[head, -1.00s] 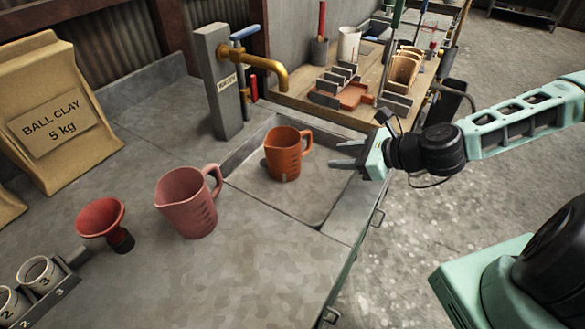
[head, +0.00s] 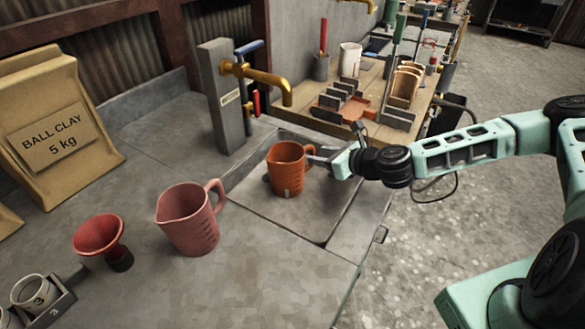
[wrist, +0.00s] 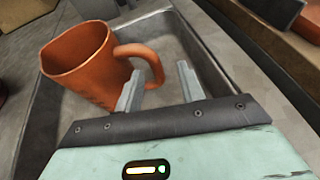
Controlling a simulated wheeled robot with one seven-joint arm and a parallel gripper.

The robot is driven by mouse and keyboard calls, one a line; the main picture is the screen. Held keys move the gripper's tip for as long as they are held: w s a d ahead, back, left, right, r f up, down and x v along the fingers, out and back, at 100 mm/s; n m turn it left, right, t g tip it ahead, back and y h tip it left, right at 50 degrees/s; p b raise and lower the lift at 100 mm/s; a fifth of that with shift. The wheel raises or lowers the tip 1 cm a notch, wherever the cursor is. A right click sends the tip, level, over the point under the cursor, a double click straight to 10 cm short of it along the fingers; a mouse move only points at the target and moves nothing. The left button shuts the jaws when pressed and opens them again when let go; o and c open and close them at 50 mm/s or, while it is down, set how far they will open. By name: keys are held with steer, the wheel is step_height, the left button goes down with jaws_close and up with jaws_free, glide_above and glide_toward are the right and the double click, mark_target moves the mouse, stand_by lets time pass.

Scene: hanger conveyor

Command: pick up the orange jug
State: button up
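The orange jug (head: 287,168) stands upright in the shallow grey sink (head: 312,228), under the brass tap. In the wrist view the jug (wrist: 82,66) is at upper left, with its handle pointing toward my gripper. My gripper (head: 318,158) reaches in from the right at the jug's handle side. In the wrist view the two fingers of my gripper (wrist: 160,82) are apart, with the end of the handle (wrist: 148,58) between or just beyond them. I cannot tell whether either finger touches the handle.
A pink jug (head: 188,218) stands on the counter left of the sink. A red funnel (head: 98,233) and a rack of numbered cups (head: 42,298) are further left. The brass tap (head: 262,80) overhangs the sink. A wooden bench (head: 345,98) with tools is behind.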

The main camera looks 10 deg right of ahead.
steer(key=p+x, duration=0.1)
steer(key=x, duration=0.3)
steer(key=shift+a+r, duration=0.1)
steer(key=shift+a, duration=0.15)
steer(key=shift+w+a+f, duration=0.25)
steer(key=shift+w+f, duration=0.1)
steer(key=shift+w, duration=0.1)
jaws_close()
